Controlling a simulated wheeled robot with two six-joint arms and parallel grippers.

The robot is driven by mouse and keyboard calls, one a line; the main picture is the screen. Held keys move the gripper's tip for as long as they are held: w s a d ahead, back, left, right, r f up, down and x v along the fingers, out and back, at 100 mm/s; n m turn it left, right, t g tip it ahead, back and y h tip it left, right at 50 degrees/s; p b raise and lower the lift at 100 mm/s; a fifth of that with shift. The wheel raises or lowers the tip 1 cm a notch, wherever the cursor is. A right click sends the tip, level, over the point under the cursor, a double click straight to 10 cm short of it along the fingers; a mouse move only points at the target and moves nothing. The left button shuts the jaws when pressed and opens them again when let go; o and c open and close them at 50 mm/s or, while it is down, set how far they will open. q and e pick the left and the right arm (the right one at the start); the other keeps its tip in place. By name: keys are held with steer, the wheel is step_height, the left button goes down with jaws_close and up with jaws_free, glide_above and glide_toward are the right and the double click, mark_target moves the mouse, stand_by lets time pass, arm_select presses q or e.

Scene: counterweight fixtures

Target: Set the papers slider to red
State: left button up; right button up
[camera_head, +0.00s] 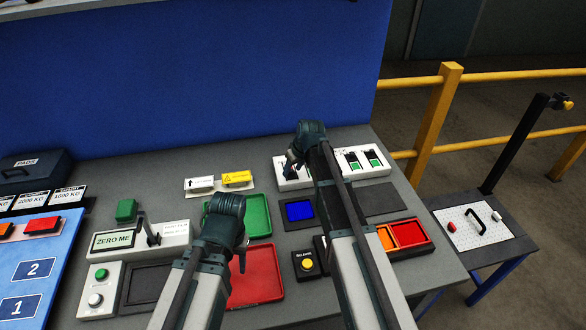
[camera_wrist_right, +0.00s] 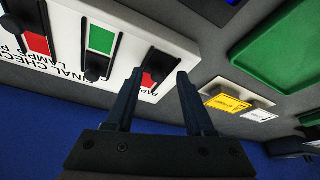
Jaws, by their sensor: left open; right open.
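The white control panel (camera_head: 377,171) stands at the back right of the table and also fills the upper left of the right wrist view (camera_wrist_right: 185,48). The papers slider (camera_wrist_right: 160,60) is its rightmost slider in that wrist view, a black knob in a slot with red showing beside it. My right gripper (camera_wrist_right: 160,76) is open, its two fingertips on either side of this slider; I cannot tell whether they touch it. In the head view my right gripper (camera_head: 289,168) partly hides this slider. My left gripper (camera_head: 242,262) is open over the red tray.
Two other sliders, one with green (camera_wrist_right: 101,39) and one with red (camera_wrist_right: 38,43), sit beside it. A green tray (camera_head: 258,215), red tray (camera_head: 262,275), blue-screened box (camera_head: 299,211) and yellow-tagged block (camera_head: 237,178) are near. A blue wall (camera_head: 200,80) rises behind.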

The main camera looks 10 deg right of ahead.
arm_select(q)
steer(key=shift+r, duration=0.15)
arm_select(e)
steer(key=shift+r, duration=0.15)
arm_select(q)
step_height(320, 180, up, 12)
steer(key=p, duration=1.2)
steer(key=shift+r+p, duration=0.25)
steer(key=shift+p, duration=0.15)
arm_select(e)
steer(key=v, duration=1.3)
steer(key=shift+s+r, duration=0.15)
steer(key=shift+s, duration=0.1)
steer(key=shift+d, duration=0.1)
arm_select(q)
step_height(320, 180, down, 8)
steer(key=b, duration=0.8)
arm_select(e)
steer(key=s+a+f+g+h, duration=0.1)
steer(key=s+a+f, duration=0.2)
steer(key=s, duration=0.5)
steer(key=s+a+f+g+h, duration=0.1)
steer(key=s+a+f+g, duration=0.1)
steer(key=s+a, duration=0.3)
steer(key=s+a+f+g+h, duration=0.1)
steer(key=s+a+f, duration=0.3)
steer(key=s, duration=0.8)
steer(key=shift+s+a+f+m, duration=0.2)
steer(key=shift+s+f+m, duration=0.05)
steer(key=shift+s+m, duration=0.1)
